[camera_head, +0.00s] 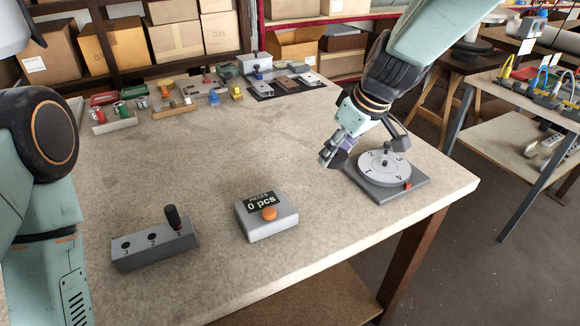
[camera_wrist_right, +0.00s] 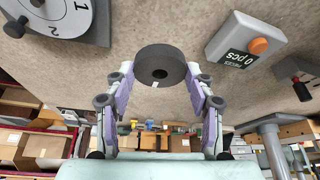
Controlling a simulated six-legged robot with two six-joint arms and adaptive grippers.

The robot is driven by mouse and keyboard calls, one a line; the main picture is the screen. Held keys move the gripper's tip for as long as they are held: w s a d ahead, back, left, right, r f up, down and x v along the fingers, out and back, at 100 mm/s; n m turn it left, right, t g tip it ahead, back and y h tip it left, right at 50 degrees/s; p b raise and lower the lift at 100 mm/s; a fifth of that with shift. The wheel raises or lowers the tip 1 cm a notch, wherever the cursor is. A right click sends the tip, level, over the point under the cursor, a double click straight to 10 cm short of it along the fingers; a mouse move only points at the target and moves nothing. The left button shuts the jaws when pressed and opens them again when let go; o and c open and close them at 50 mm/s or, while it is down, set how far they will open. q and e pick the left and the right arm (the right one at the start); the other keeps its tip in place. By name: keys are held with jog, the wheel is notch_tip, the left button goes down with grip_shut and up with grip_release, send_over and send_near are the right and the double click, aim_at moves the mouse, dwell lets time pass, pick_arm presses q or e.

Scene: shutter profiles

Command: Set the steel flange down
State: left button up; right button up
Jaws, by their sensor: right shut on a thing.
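The steel flange is a dark grey ring with a central hole. In the right wrist view the flange (camera_wrist_right: 150,57) sits between the two fingertips of my right gripper (camera_wrist_right: 160,78). In the head view my right gripper (camera_head: 335,153) is shut on the flange (camera_head: 340,160), which is mostly hidden by the fingers. It is over the right part of the worktable (camera_head: 310,245), just left of the numbered dial. I cannot tell whether the flange touches the tabletop. My left arm shows at the left edge; its gripper is out of view.
A numbered rotary dial (camera_head: 382,170) on a grey base stands close right of the gripper. A counter box (camera_head: 266,220) reading "0 pcs" and a lever block (camera_head: 155,246) stand nearer the front. Several small parts line the back. The table middle is clear.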

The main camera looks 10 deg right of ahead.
jog(key=b, duration=0.1)
send_over(325, 193)
jog(key=s, duration=0.1)
jog(key=f, duration=0.5)
jog(key=shift+s+d+f, duration=0.2)
jog(key=shift+d+f, duration=0.15)
jog(key=shift+w+d+f, duration=0.15)
jog(key=shift+f, duration=0.15)
jog(key=shift+d+f, duration=0.1)
jog(key=shift+f, duration=0.2)
jog(key=shift+s+a+f+b, duration=0.15)
jog(key=shift+s+f+b, duration=0.1)
jog(key=shift+f, duration=0.4)
jog(key=shift+s+a+f+b, duration=0.1)
jog(key=shift+f+b, duration=0.15)
jog(key=shift+f, duration=0.35)
jog(key=shift+w+f, duration=0.25)
jog(key=shift+w, duration=0.05)
jog(key=o, duration=1.1)
jog(key=shift+d, duration=0.15)
jog(key=o, duration=0.4)
jog(key=shift+s+r, duration=0.2)
jog(key=shift+s, duration=0.1)
jog(key=shift+w+f, duration=0.15)
jog(key=shift+w, duration=0.1)
jog(key=p+v, duration=0.2)
jog(key=v, duration=1)
jog(key=shift+p, duration=0.35)
